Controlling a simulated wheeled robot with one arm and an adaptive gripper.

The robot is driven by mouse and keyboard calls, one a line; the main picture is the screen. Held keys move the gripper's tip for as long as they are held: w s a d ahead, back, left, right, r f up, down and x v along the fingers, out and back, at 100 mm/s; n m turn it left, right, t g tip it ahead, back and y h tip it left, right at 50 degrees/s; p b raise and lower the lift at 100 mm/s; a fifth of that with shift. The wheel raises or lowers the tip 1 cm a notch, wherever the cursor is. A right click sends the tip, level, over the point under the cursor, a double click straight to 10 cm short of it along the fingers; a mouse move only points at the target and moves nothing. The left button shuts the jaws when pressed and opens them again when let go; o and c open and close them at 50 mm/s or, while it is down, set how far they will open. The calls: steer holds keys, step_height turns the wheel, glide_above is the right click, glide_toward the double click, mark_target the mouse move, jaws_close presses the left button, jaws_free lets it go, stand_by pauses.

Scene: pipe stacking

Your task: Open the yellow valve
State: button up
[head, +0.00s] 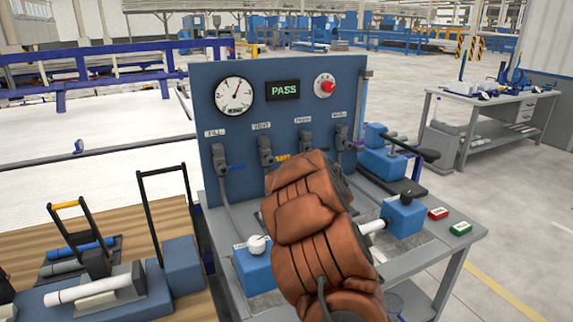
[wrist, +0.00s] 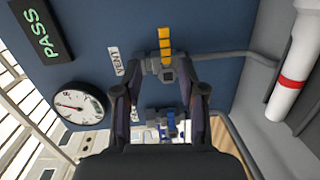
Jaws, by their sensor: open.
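The yellow valve handle (wrist: 166,42) shows in the wrist view, pointing toward the picture's top from a dark grey valve body (wrist: 167,74) beside the VENT label. In the head view the yellow handle (head: 283,157) lies roughly level, pointing right from the vent valve, partly hidden by my arm. My gripper (wrist: 160,90) is open and empty, its two fingers apart to either side below the valve body. The handle is beyond the fingertips. I cannot tell whether a finger touches the valve. The gripper is hidden behind my arm in the head view.
The blue panel (head: 205,80) holds a gauge (head: 234,96), a PASS display (head: 283,90) and a red knob (head: 324,85). A blue-handled valve (head: 220,168) is to the left. A white pipe with a red band (wrist: 294,82) stands at the wrist view's right.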

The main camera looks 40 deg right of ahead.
mark_target(278, 159)
steer(key=shift+w+d+f+n+t+y, duration=0.15)
steer(key=shift+d+f+n+t+y, duration=0.1)
steer(key=shift+f+n+t+y, duration=0.55)
steer(key=p+x, duration=0.1)
steer(key=x, duration=0.6)
steer(key=shift+w+d+p, duration=0.15)
steer(key=shift+w+p, duration=0.1)
steer(key=shift+p, duration=0.1)
jaws_close()
